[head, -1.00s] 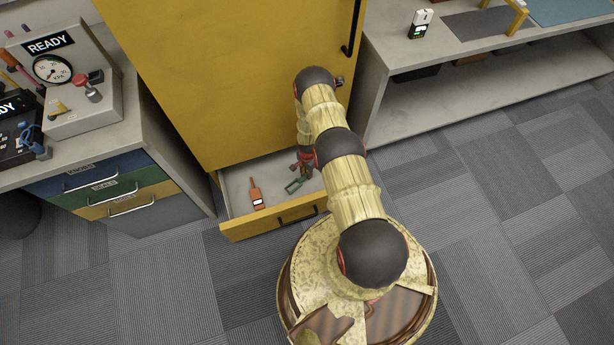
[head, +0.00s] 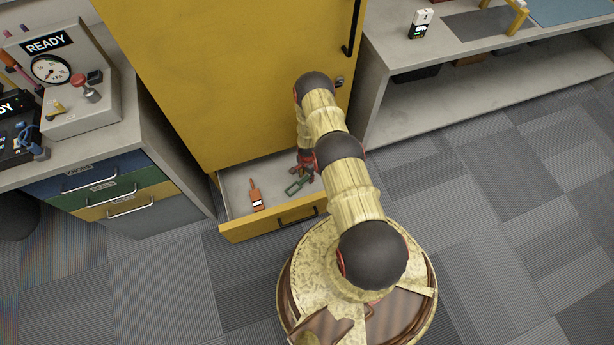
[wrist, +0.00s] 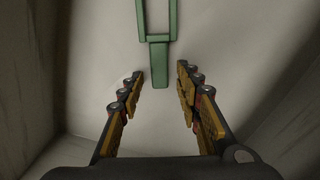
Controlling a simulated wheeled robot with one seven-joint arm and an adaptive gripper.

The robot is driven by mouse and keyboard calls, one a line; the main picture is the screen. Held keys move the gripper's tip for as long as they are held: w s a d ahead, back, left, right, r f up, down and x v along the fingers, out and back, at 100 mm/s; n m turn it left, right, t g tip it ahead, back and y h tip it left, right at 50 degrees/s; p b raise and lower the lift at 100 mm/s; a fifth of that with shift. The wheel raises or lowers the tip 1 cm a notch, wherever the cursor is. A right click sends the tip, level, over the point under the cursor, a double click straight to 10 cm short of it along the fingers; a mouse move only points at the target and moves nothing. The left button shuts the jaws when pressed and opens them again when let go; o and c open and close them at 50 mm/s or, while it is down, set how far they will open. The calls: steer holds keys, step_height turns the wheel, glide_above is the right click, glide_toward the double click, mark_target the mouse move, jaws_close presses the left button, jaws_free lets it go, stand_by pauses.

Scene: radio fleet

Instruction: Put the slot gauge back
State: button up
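The green slot gauge (head: 297,185), a flat open frame with a short handle, lies in the open bottom drawer of the yellow cabinet. In the wrist view, its handle (wrist: 159,62) points toward me and its far end is cut off by the top edge. My gripper (wrist: 160,77) is open, with one finger on each side of the handle's near end and a gap to both. In the head view my gripper (head: 305,168) is low in the drawer beside the gauge, partly hidden by my arm.
An orange tool (head: 256,195) with a pale label lies in the drawer to the left. The drawer's yellow front (head: 270,222) and pale walls close in around my gripper. A grey drawer unit (head: 150,225) stands left, a shelf bench (head: 480,75) right.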

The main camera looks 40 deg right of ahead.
step_height(320, 180, up, 12)
steer(key=p, duration=0.4)
steer(key=shift+r+p, duration=0.15)
steer(key=shift+p, duration=0.15)
stand_by(0.4)
